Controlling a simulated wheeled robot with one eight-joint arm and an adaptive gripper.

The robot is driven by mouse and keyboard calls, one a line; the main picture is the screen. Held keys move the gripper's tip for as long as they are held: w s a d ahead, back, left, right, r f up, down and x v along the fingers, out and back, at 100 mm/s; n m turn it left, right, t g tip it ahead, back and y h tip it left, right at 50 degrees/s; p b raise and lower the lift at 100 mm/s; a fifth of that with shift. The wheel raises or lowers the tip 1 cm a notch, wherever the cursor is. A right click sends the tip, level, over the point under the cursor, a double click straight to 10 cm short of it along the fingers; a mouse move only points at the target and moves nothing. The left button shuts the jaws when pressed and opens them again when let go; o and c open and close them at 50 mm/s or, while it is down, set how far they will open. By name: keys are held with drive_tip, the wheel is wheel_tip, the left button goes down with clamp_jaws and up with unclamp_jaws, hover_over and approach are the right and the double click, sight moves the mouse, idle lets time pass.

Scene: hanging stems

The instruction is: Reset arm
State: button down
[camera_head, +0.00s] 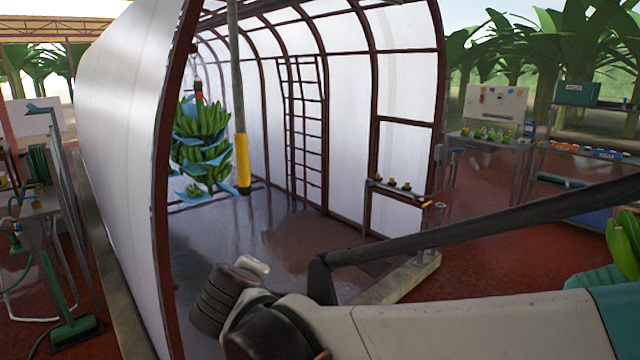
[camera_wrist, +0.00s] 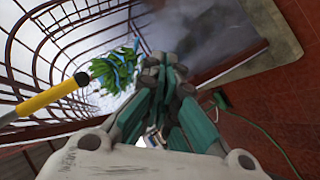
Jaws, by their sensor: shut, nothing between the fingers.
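My gripper (camera_wrist: 166,82) is in the middle of the wrist view, with its fingers together and nothing between them. In the head view my arm reaches in from the lower right; the gripper's fingers are not clearly seen there. A bunch of green bananas (camera_head: 204,145) with blue sheets between its hands hangs inside the tunnel frame, left of centre. It also shows in the wrist view (camera_wrist: 118,68), left of my gripper and apart from it.
A grey pole with a yellow sleeve (camera_head: 242,160) hangs beside the bunch. The arched tunnel (camera_head: 375,60) has dark red ribs. A small shelf (camera_head: 398,190) stands at its right side. Benches (camera_head: 490,140) stand further right. The tunnel floor (camera_head: 270,235) is clear. A green hose (camera_wrist: 262,130) lies on the red floor.

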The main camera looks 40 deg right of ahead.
drive_tip(key=s+a+f+m+g+y+b, duration=0.1)
drive_tip(key=s+a+f+m+y+b, duration=0.1)
drive_tip(key=s+f, duration=0.4)
drive_tip(key=s+a+f+m+g+y+b, duration=0.1)
drive_tip(key=s+a+f+m+y+b, duration=0.2)
drive_tip(key=s+a+f, duration=0.3)
drive_tip(key=shift+s+a+g+y+b, duration=0.3)
drive_tip(key=shift+s+a+g+y, duration=0.15)
drive_tip(key=shift+s+y, duration=0.45)
